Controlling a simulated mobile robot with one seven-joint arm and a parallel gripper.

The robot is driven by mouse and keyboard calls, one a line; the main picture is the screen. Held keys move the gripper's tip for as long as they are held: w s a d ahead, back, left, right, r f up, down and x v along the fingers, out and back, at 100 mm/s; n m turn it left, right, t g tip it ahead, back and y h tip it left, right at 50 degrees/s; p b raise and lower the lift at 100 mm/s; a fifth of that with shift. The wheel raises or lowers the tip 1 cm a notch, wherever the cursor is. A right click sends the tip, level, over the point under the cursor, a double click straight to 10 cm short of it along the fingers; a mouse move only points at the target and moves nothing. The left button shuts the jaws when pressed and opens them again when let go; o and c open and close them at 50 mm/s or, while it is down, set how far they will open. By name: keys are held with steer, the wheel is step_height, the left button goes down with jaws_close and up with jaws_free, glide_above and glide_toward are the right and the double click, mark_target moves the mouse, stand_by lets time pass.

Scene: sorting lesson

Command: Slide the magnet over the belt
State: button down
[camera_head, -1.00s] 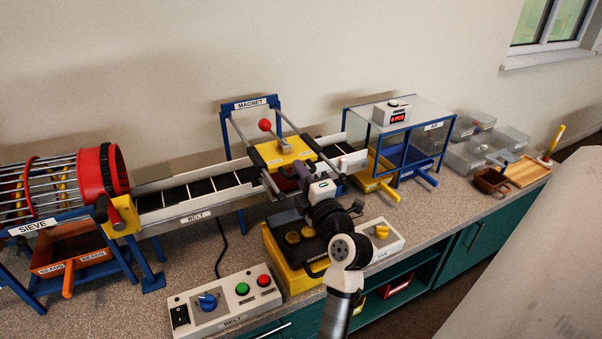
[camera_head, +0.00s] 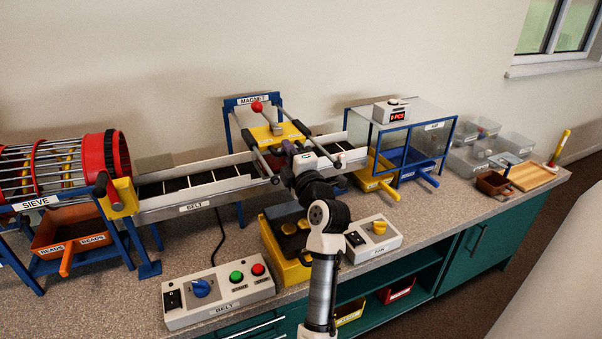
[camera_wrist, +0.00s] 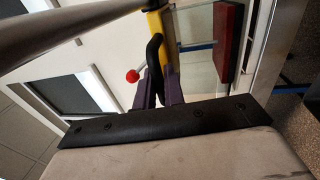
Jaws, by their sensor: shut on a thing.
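The magnet carriage (camera_head: 268,132) is a yellow plate with a red ball knob (camera_head: 256,107). It sits on two grey rails under the blue MAGNET frame (camera_head: 229,128), towards the wall end. The belt (camera_head: 203,184) runs beneath the rails from left to right. My gripper (camera_head: 287,147) is at the near side of the carriage. In the wrist view its purple fingers (camera_wrist: 160,88) are shut on the carriage's black handle (camera_wrist: 154,52), with the yellow edge (camera_wrist: 155,22) just beyond. My arm hides part of the near rail ends.
A red sieve drum (camera_head: 105,160) stands at the left. The belt control box (camera_head: 218,296) and fan box (camera_head: 373,238) are at the front, with a yellow-and-black unit (camera_head: 272,243) between them.

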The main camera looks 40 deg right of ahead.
mark_target(278, 138)
steer(key=b+x, duration=0.1)
steer(key=x, duration=0.1)
steer(key=f+b+x, duration=0.1)
steer(key=b+x, duration=0.3)
steer(key=x, duration=0.1)
steer(key=shift+w+d+f, duration=0.15)
steer(key=shift+d+f, duration=0.15)
steer(key=shift+f, duration=0.05)
steer(key=shift+w+r, duration=0.1)
steer(key=shift+w, duration=0.25)
steer(key=shift+w+r, duration=0.1)
steer(key=shift+r, duration=0.1)
steer(key=c, duration=1.6)
jaws_free()
steer(key=shift+w, duration=0.1)
steer(key=shift+o, duration=0.2)
steer(key=shift+f, duration=0.1)
steer(key=b+v, duration=0.3)
steer(key=v, duration=1.1)
steer(key=shift+a, duration=0.1)
